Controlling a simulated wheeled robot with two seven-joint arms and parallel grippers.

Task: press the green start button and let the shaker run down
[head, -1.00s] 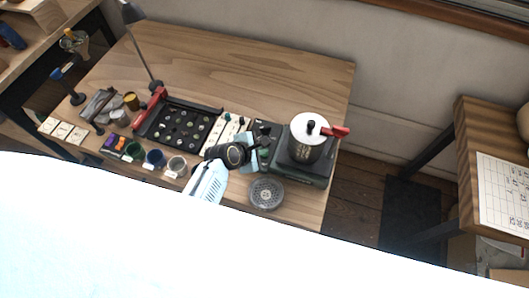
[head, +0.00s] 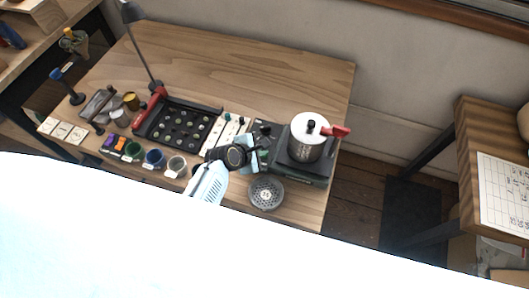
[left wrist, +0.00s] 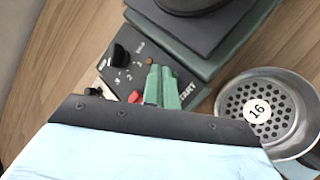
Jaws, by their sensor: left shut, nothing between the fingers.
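The shaker (head: 318,178) is a dark green machine with a dark top plate at the right end of the bench. Its control panel (left wrist: 128,62) carries a black knob (left wrist: 119,55), a small red button (left wrist: 135,97) and lettering that seems to read START. The green start button cannot be made out; my fingers cover the panel beside that lettering. My left gripper (left wrist: 162,84) is shut and empty, its greenish fingertips over the panel. It also shows in the head view (head: 262,166). I cannot tell whether the tips touch. My right gripper is not in view.
A steel pot (head: 306,149) with white lid and red handle stands on the shaker's plate. A round perforated sieve (left wrist: 257,108) marked 16 lies close to the right. A black tray (head: 180,128), several small cups and a lamp (head: 143,45) stand left. The bench's back is clear.

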